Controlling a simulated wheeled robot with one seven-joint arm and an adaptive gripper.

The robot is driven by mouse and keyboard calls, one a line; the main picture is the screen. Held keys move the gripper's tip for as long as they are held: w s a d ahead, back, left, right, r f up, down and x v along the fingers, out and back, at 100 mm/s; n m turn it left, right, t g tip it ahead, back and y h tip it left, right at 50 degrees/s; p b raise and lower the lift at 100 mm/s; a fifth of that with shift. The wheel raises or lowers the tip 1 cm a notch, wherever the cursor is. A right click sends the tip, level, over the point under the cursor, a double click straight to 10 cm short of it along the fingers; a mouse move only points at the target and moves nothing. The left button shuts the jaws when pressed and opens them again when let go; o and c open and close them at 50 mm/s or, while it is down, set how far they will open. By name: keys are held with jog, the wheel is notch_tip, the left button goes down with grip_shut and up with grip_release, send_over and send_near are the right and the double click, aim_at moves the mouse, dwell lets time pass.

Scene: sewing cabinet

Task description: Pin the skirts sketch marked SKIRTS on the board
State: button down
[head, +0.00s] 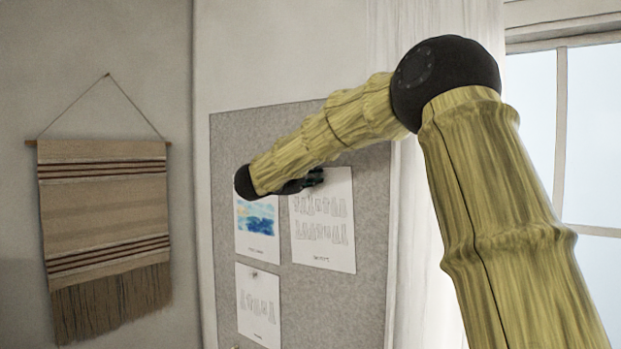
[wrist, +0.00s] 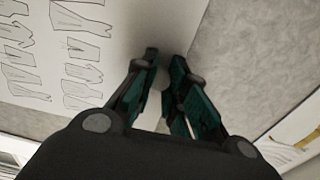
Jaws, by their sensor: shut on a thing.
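A white sheet (head: 322,250) with two rows of garment outlines is against the grey board (head: 365,220), at the upper right of the group of sheets. Its caption is too small to read, so I cannot tell whether it says SKIRTS. My gripper (head: 313,179) is at its top edge, partly hidden behind my arm. In the wrist view my gripper (wrist: 168,75) is shut on the edge of this sheet (wrist: 115,45), with the board behind. I cannot tell whether a pin is in the sheet.
A sheet with a blue and yellow picture (head: 257,245) hangs left of the held sheet. A smaller sheet with one row of outlines (head: 258,325) hangs below it. A woven hanging (head: 103,210) is on the left wall. A curtain and window (head: 590,130) are at right.

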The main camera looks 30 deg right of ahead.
jog(key=c, duration=1.4)
grip_release()
jog(key=shift+o, duration=0.2)
jog(key=v, duration=1.2)
